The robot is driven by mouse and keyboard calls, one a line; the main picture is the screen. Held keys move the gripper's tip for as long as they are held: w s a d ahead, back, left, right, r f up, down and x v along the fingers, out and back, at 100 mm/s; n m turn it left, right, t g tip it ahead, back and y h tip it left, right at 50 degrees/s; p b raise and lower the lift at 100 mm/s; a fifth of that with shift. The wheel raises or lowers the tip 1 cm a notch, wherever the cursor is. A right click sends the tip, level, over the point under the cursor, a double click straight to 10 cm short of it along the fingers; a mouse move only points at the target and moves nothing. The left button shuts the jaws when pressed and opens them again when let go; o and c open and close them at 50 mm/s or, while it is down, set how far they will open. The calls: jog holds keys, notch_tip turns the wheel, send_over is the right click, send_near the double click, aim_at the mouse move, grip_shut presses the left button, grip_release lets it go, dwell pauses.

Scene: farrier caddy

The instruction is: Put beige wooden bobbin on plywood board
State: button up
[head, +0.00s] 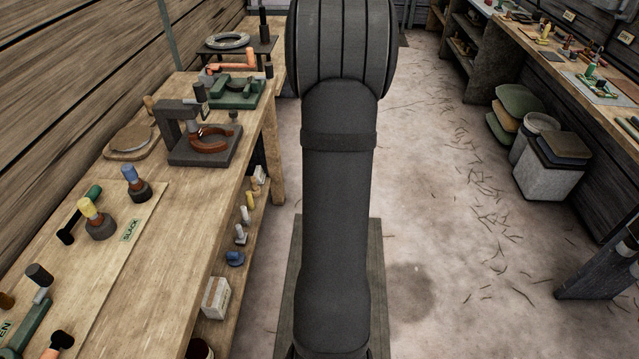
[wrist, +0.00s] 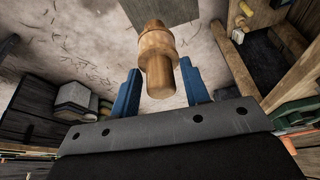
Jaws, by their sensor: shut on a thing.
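The beige wooden bobbin (wrist: 156,46) is in the wrist view, between the two blue fingers of my gripper (wrist: 160,75). My gripper is shut on it, and the bobbin's narrower end points toward the wrist. Blurred floor shows behind the bobbin, so it is held up in the air. In the head view my dark arm fills the middle, and neither gripper nor bobbin shows. A pale plywood board (head: 97,275) lies flat on the left bench, with a "SLACK" label at its right edge. Several handled tools stand or lie on it.
The left wooden bench (head: 185,255) also bears a dark press-like stand (head: 190,150), a round pad (head: 131,138) on a small board and a green tool (head: 238,92). A lower shelf holds small items, including a pale box (head: 215,298). A second bench stands at right.

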jog(key=a+r, duration=0.2)
jog(key=r, duration=0.1)
jog(key=shift+w+a+r, duration=0.15)
jog(key=shift+w+r, duration=0.1)
jog(key=shift+w, duration=0.15)
jog(key=s+a+r+n+y, duration=0.1)
jog(key=s+a+r+n, duration=0.1)
jog(key=a, duration=0.7)
jog(key=s+a+r+n, duration=0.2)
jog(key=s+a, duration=0.1)
jog(key=a, duration=0.6)
jog(key=s+a+r+n+y, duration=0.1)
jog(key=s+a+r+n, duration=0.1)
jog(key=a, duration=0.8)
jog(key=s+a+r+n+g+y, duration=0.2)
jog(key=s+a+n, duration=0.7)
jog(key=s+a, duration=1.4)
jog(key=s, duration=0.4)
jog(key=shift+r+g, duration=0.25)
jog(key=shift+g, duration=0.05)
notch_tip(320, 180, down, 6)
jog(key=shift+f, duration=0.5)
